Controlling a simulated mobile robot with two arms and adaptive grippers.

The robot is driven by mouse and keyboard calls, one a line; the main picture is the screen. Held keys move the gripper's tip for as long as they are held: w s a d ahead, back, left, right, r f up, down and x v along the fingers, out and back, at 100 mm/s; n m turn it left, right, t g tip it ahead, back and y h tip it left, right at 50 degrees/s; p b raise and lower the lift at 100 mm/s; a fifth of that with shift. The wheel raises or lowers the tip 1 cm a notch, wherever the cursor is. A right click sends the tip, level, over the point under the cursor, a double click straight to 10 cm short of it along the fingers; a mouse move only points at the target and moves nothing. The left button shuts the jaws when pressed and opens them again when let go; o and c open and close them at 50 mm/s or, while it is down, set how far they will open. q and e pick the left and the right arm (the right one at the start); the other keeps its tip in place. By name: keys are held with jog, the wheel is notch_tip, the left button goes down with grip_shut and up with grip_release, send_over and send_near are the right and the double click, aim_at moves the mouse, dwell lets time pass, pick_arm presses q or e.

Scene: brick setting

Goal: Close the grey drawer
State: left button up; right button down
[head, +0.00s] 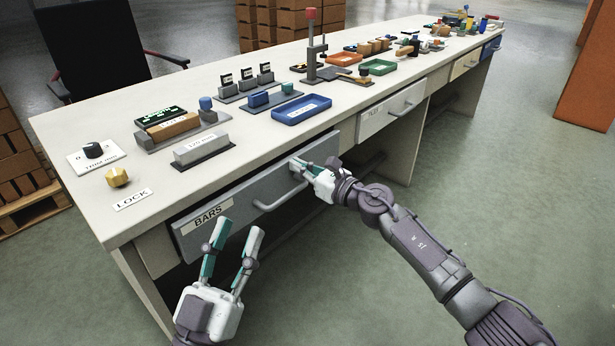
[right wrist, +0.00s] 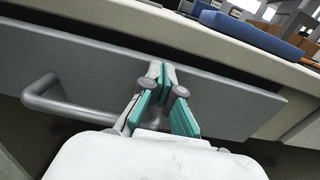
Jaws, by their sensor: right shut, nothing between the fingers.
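The grey drawer (head: 240,193) labelled BARS is under the near end of the bench. Its front appears to stand a little out from the bench, and a dark gap shows above it in the right wrist view (right wrist: 230,95). Its bar handle (head: 280,196) also shows in the right wrist view (right wrist: 52,98), left of my fingers. My right gripper (head: 294,163) is shut and empty, its fingertips at the drawer front beside the handle's right end. I cannot tell whether they touch. My left gripper (head: 237,227) is open and empty, in front of the drawer's left part.
The bench top (head: 130,105) carries a yellow knob (head: 117,177), a black knob (head: 93,150), a blue tray (head: 302,109) and several small parts. A second drawer (head: 391,110) is further right. A black chair (head: 95,45) stands behind.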

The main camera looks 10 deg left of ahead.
pick_arm(q)
jog(key=shift+s+a+r+t+h, duration=0.15)
jog(key=shift+s+r+t+h, duration=0.1)
jog(key=shift+s+r+t, duration=0.3)
jog(key=shift+s+a+r+t+h, duration=0.1)
jog(key=shift+s+r+t+h, duration=0.2)
jog(key=shift+r, duration=0.4)
pick_arm(e)
jog(key=shift+w+a+r, duration=0.3)
jog(key=shift+w+a, duration=0.2)
jog(key=shift+a, duration=0.1)
jog(key=shift+r, duration=0.1)
jog(key=shift+d, duration=0.1)
